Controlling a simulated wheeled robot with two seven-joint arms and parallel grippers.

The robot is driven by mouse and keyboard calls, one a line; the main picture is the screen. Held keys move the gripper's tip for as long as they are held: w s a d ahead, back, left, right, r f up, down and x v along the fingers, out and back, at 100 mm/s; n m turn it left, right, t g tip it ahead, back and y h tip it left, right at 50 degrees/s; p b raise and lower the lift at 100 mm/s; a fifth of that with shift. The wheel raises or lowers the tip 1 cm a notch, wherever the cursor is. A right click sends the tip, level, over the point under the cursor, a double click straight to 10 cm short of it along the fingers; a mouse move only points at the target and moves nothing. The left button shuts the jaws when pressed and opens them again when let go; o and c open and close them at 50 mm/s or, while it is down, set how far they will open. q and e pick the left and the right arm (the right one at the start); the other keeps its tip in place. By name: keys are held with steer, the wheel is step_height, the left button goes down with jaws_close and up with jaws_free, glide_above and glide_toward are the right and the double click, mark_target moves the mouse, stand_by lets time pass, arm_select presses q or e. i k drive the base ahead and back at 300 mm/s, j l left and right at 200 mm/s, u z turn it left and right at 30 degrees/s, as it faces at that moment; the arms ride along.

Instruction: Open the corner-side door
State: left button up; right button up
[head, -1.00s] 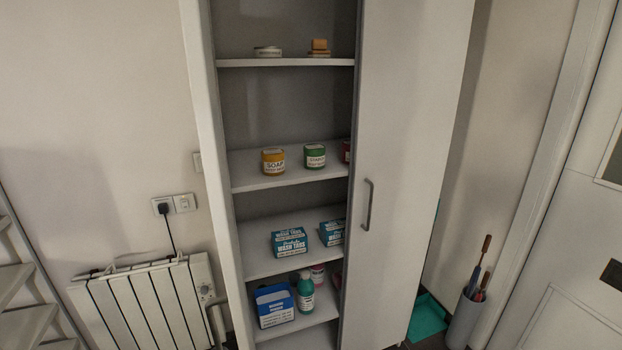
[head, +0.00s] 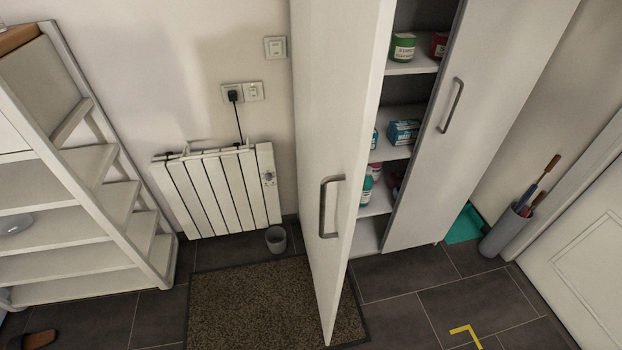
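A tall white cabinet stands against the wall in the head view. Its left door (head: 340,130) stands swung out toward me, with a grey bar handle (head: 329,205) on its face. Its right door (head: 490,110), on the side of the room corner, looks shut and has its own grey bar handle (head: 451,105). Shelves show in the gap between the doors, with a green tin (head: 402,47), a blue box (head: 404,131) and a teal bottle (head: 366,190). The rest of the inside is hidden by the doors. Neither of my grippers is in view.
A white radiator (head: 220,190) and a small grey cup (head: 276,239) are left of the cabinet. A dark mat (head: 240,310) lies under the open door. White shelving (head: 75,225) stands far left. An umbrella stand (head: 507,232) and teal tray (head: 465,225) are at right.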

mark_target(496, 52)
steer(key=i+l+z, duration=0.1)
steer(key=l, duration=0.3)
steer(key=i+l, duration=0.2)
steer(key=l, duration=0.2)
steer(key=i+l+z, duration=0.15)
steer(key=l, duration=0.2)
steer(key=i+l, duration=0.2)
steer(key=l, duration=0.2)
steer(key=i+l+z, duration=0.15)
steer(key=l, duration=0.2)
